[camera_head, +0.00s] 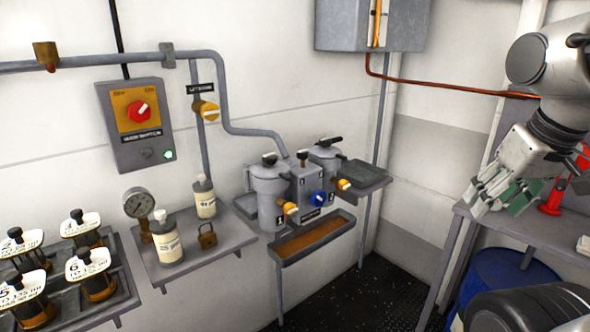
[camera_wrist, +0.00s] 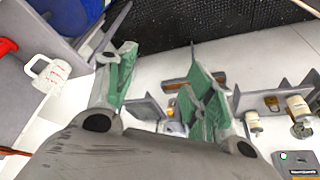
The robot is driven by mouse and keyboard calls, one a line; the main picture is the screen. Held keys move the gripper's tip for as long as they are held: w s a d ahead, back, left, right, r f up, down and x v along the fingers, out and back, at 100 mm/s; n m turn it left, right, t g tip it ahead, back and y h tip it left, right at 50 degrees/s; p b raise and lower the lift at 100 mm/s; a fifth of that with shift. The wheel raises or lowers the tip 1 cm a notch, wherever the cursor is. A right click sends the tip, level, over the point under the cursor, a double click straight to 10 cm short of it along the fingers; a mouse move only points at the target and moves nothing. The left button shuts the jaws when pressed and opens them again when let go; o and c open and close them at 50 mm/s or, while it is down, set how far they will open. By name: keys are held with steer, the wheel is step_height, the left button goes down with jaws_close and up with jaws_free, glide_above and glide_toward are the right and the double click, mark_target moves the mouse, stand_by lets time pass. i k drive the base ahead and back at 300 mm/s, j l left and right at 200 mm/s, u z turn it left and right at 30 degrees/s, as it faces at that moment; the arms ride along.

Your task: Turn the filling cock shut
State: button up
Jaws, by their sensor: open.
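Which handle is the filling cock I cannot tell. A twin-canister filter unit (camera_head: 303,185) on the wall carries a blue knob (camera_head: 319,198) at its middle, a left orange cock (camera_head: 290,208) and a right orange cock (camera_head: 344,184). Another yellow-orange knob (camera_head: 207,110) sits on the vertical pipe under a small black label. My gripper (camera_head: 500,196) is at the right, well apart from the unit, with its fingers open and empty. The wrist view shows the green-padded open gripper (camera_wrist: 163,78), its fingers partly covering the filter unit.
A drip tray (camera_head: 313,236) hangs below the filters. A shelf (camera_head: 190,250) holds bottles, a gauge and a padlock. A switch box (camera_head: 136,122) has a red knob. A bench (camera_head: 530,230) stands at right above a blue drum (camera_head: 505,278); a white mug (camera_wrist: 48,75) also shows.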

mark_target(302, 155)
steer(key=i+l+u, duration=0.3)
steer(key=i, duration=0.15)
steer(key=i+l+u, duration=0.3)
steer(key=i, duration=0.15)
